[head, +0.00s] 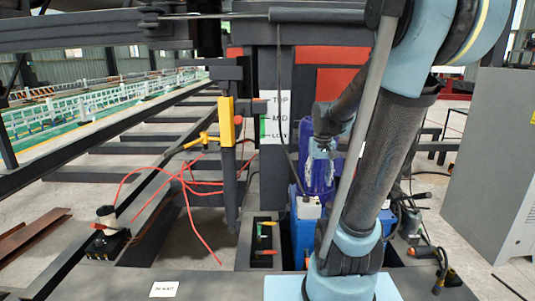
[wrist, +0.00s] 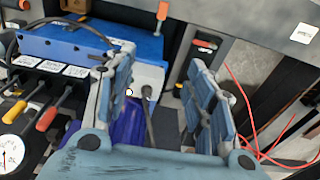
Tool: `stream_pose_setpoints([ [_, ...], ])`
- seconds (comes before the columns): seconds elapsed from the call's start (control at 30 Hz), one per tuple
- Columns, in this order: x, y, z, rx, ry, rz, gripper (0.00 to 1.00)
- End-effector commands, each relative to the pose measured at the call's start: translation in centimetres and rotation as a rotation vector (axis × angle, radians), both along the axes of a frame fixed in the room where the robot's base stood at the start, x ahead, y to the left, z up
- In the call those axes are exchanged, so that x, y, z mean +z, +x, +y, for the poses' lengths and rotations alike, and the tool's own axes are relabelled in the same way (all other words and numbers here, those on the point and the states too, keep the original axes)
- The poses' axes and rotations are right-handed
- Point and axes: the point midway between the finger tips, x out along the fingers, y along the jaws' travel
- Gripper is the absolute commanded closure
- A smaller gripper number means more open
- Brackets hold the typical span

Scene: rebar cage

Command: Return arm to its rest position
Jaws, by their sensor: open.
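My arm comes down on the right side of the head view, with light blue joints and a dark textured link. My gripper (wrist: 160,65) shows in the wrist view with its two padded fingers spread apart and nothing between the tips. In the head view the gripper is small and partly hidden by my arm near the purple object (head: 318,176).
A dark post with a TOP, MID, LOW sign (head: 278,117) stands at centre. A yellow tool (head: 227,121) is on a post to its left, with red cable (head: 190,185) nearby. A grey cabinet (head: 490,160) stands at right. Handled tools (wrist: 47,117) and a gauge (wrist: 12,155) are at lower left in the wrist view.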

Motion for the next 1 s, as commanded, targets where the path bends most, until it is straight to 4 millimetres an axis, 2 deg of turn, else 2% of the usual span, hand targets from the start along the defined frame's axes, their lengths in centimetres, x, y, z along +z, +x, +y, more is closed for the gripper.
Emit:
stream_pose_setpoints([
  [0.03,0.0,-1.4,0.0,0.000,0.000,-0.005,0.51],
  [0.27,-0.6,-6.3,-0.1,0.001,-0.001,-0.031,0.51],
  [0.6,-3.1,-12.9,-0.2,0.002,-0.001,-0.068,0.51],
  [0.8,-5.0,-15.8,-0.2,0.002,-0.002,-0.088,0.51],
  [1.0,-6.1,-17.2,-0.2,0.003,-0.002,-0.098,0.51],
])
